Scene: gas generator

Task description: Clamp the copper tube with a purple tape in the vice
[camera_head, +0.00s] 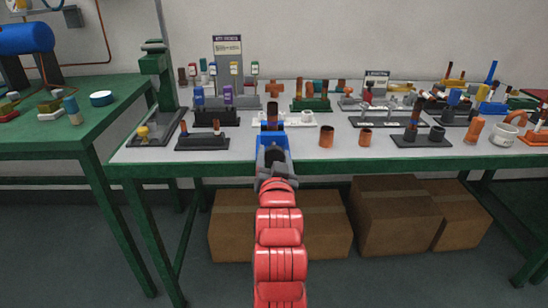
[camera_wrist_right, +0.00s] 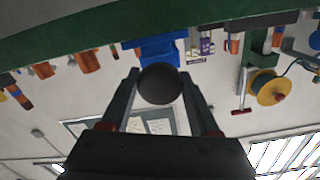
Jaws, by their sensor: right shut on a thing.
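A blue vice (camera_head: 272,141) stands at the front edge of the grey-topped table, and its blue body also shows in the wrist view (camera_wrist_right: 155,48). A copper tube with dark bands (camera_head: 272,116) stands upright at the vice, its lower part hidden. I cannot tell whether its tape is purple, or how tightly the vice holds it. My right gripper (camera_head: 273,160) is in front of the vice. In the wrist view its fingers (camera_wrist_right: 160,80) are shut on a round black knob (camera_wrist_right: 158,84) in front of the blue body. My left gripper is not in view.
Two copper cups (camera_head: 326,136) stand right of the vice. A black base with short tubes (camera_head: 202,142) is to its left. Racks of parts and signs fill the back. A green table (camera_head: 60,137) stands at the left, and cardboard boxes (camera_head: 395,215) lie under the main table.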

